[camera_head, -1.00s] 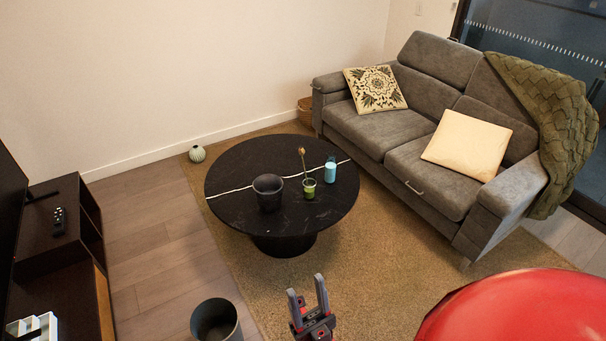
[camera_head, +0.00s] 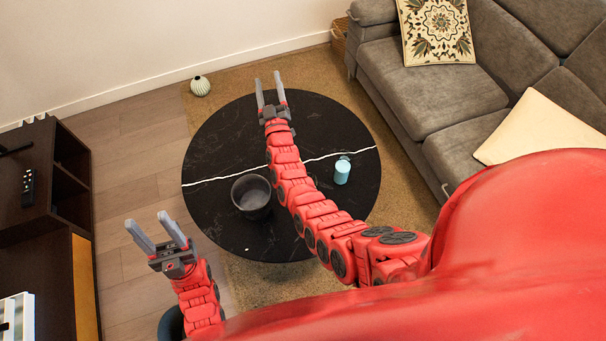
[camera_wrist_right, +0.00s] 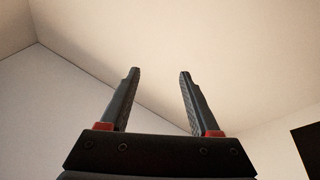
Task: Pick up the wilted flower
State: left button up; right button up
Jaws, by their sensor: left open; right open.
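The wilted flower and the green glass that held it are not visible in the head view now; my right arm covers part of the black round table (camera_head: 215,150). My right gripper (camera_head: 268,79) is open and empty above the far part of the table. In the right wrist view its two fingers (camera_wrist_right: 157,73) are spread, with only wall and ceiling beyond. My left gripper (camera_head: 147,218) is open and empty, in front of the table's left edge and low in the picture.
A dark cup-shaped pot (camera_head: 252,196) and a light-blue cylinder (camera_head: 342,172) stand on the table, either side of my right arm. A grey sofa (camera_head: 430,90) is at the right, a dark cabinet (camera_head: 65,200) at the left. A small striped vase (camera_head: 200,86) sits on the floor.

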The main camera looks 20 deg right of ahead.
jog(key=w+a+f+n+g+y+p, duration=0.1)
jog(key=w+a+n+g+y, duration=0.3)
jog(key=a, duration=0.3)
jog(key=w+a+f+n+g+y+p, duration=0.1)
jog(key=w+a+n+g+y, duration=0.15)
jog(key=w+a+n, duration=0.35)
jog(key=s+a+f+n+g+p, duration=0.1)
jog(key=s+a+f+n+g, duration=0.2)
jog(key=s+a+n+g, duration=0.25)
jog(key=s+d+r+n+g+h+p, duration=0.25)
jog(key=s+d+n+g+h, duration=0.5)
jog(key=s+d, duration=1.25)
jog(key=s+f+g, duration=0.1)
jog(key=f, duration=0.3)
jog(key=s+f+n+g+y+b, duration=0.1)
jog(key=f, duration=0.3)
jog(key=s+f+g+y, duration=0.1)
jog(key=f, duration=0.3)
jog(key=shift+s+d+n, duration=0.1)
jog(key=shift+s+n, duration=0.2)
jog(key=shift+s, duration=0.05)
jog(key=shift+w+d+f, duration=0.15)
jog(key=shift+f, duration=0.8)
jog(key=shift+w+d+f, duration=0.1)
jog(key=shift+d+f, duration=0.05)
jog(key=shift+f, duration=0.8)
jog(key=shift+d+f+p, duration=0.2)
jog(key=shift+f+p, duration=0.1)
jog(key=shift+f, duration=0.45)
